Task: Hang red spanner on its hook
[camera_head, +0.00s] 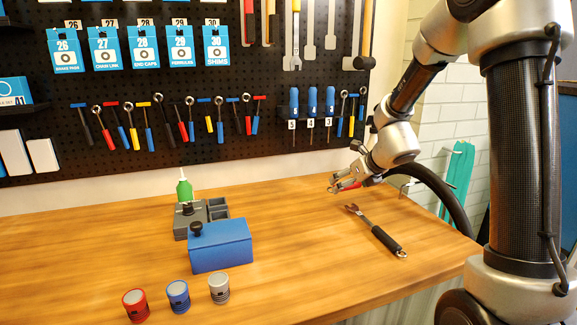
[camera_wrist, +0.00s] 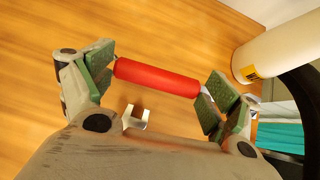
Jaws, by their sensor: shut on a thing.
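My gripper (camera_head: 338,184) is above the right part of the workbench, near the pegboard. In the wrist view my gripper (camera_wrist: 160,84) has the red handle of the red spanner (camera_wrist: 157,78) lying across from one finger pad to the other. In the head view only a small red part of the spanner (camera_head: 349,185) shows beside the fingers; the rest is hidden. The pegboard (camera_head: 250,160) holds several hanging tools. I cannot tell which hook belongs to the red spanner.
A black-handled spanner (camera_head: 384,238) lies on the workbench (camera_head: 310,270) in front of my gripper. A blue box (camera_head: 221,247), a green bottle (camera_head: 184,189) and several small round tins stand to the left. A dark tyre (camera_head: 437,184) curves close on the right.

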